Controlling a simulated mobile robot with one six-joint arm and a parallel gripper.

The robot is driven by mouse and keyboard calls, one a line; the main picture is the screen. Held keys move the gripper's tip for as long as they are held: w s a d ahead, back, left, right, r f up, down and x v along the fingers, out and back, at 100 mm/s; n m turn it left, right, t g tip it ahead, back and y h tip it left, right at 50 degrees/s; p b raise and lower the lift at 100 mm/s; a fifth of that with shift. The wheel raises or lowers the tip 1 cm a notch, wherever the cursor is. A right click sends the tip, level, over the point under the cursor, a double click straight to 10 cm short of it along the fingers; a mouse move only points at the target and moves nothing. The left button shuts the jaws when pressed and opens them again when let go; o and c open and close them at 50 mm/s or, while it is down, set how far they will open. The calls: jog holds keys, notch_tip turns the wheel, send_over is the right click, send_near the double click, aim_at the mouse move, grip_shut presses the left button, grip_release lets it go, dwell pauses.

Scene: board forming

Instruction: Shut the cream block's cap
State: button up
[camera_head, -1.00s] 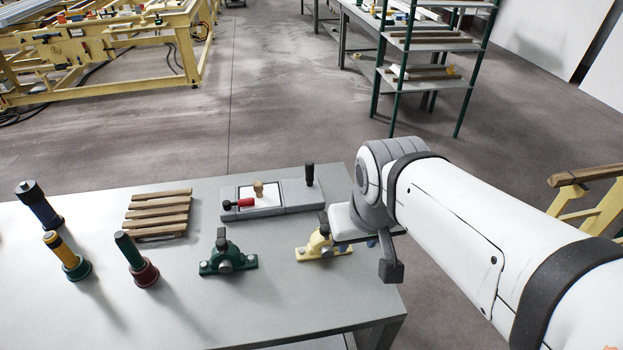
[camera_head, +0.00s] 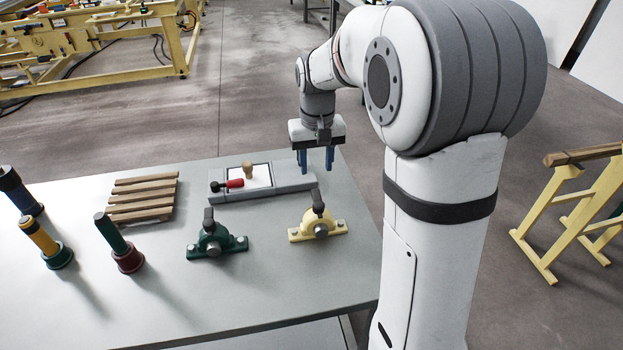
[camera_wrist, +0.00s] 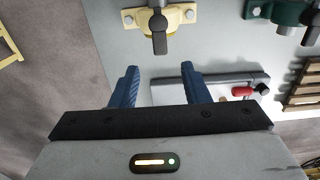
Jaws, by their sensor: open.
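The cream block (camera_head: 303,234) is bolted near the table's right side. A black lever (camera_head: 318,202) stands up from its top, and a grey round end faces front. I cannot tell how far its cap is open. In the wrist view the cream block (camera_wrist: 178,16) is at the top centre, its black lever (camera_wrist: 158,36) pointing toward my gripper. My gripper (camera_head: 316,170) has two blue fingers, open and empty, pointing down behind the cream block, by the grey fixture's right end. The fingers (camera_wrist: 160,78) are apart from the block in the wrist view.
A green block (camera_head: 208,247) of the same kind stands left of the cream one. The grey fixture (camera_head: 290,178) with a red handle (camera_head: 235,184) lies behind. Wooden slats (camera_head: 140,198) and several upright handled tools stand at left. The front of the table is clear.

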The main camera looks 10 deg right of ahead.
aim_at(315, 191)
jog(key=shift+w+f, duration=0.25)
jog(key=shift+f, duration=0.15)
notch_tip(315, 191, down, 7)
jog(key=shift+f+p, duration=0.2)
jog(key=shift+p, duration=0.1)
jog(key=shift+c, duration=0.5)
grip_shut()
